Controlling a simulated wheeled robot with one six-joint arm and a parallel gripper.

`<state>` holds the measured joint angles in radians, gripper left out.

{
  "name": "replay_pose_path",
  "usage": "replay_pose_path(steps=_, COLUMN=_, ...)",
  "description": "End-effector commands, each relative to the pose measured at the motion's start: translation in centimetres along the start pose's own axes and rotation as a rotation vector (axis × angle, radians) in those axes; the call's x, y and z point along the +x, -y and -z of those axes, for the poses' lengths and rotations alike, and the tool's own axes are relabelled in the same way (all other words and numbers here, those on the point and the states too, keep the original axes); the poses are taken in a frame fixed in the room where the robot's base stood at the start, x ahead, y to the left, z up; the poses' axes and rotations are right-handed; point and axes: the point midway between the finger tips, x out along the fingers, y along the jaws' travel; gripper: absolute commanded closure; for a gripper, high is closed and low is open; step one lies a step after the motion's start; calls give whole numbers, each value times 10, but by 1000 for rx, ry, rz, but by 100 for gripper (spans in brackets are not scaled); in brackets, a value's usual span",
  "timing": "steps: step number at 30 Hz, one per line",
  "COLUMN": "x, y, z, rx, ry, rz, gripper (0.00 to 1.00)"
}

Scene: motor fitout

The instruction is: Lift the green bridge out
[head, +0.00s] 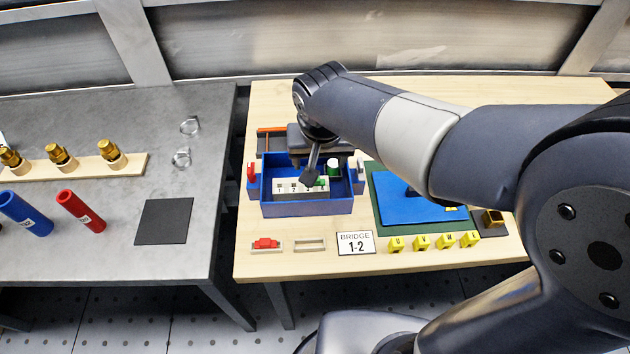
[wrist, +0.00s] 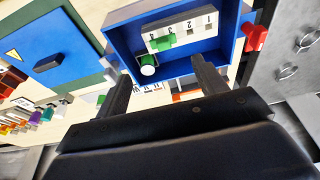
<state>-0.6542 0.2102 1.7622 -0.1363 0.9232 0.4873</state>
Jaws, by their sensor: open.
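The blue box (head: 308,208) stands open on the wooden table. Inside it is a white terminal block (head: 290,187) with a numbered row of terminals. The green bridge (head: 321,182) sits on the block, toward the end away from number 1. It also shows in the wrist view (wrist: 163,41), along with the block (wrist: 186,29). In the head view my arm and gripper partly cover the box's back.
A white-topped green round part (wrist: 148,64) stands in the box near the bridge. A red part (head: 266,243) lies in a holder beside an empty holder (head: 309,244) and a "BRIDGE 1-2" sign (head: 356,243). Yellow tags (head: 432,241) and a blue plate (head: 415,205) are right.

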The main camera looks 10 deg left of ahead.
Motion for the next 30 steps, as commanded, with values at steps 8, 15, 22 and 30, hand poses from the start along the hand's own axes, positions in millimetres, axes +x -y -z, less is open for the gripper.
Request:
replay_pose_path(steps=8, x=36, y=0, z=-1, rx=0, ry=4, rz=-2, gripper=33)
replay_pose_path(steps=15, x=58, y=4, z=-2, rx=-2, ry=6, rz=-3, gripper=33)
replay_pose_path(steps=22, x=85, y=7, z=-2, rx=0, ry=5, rz=-2, gripper=33)
replay_pose_path(steps=30, x=90, y=7, z=-1, rx=0, ry=1, rz=-1, gripper=33)
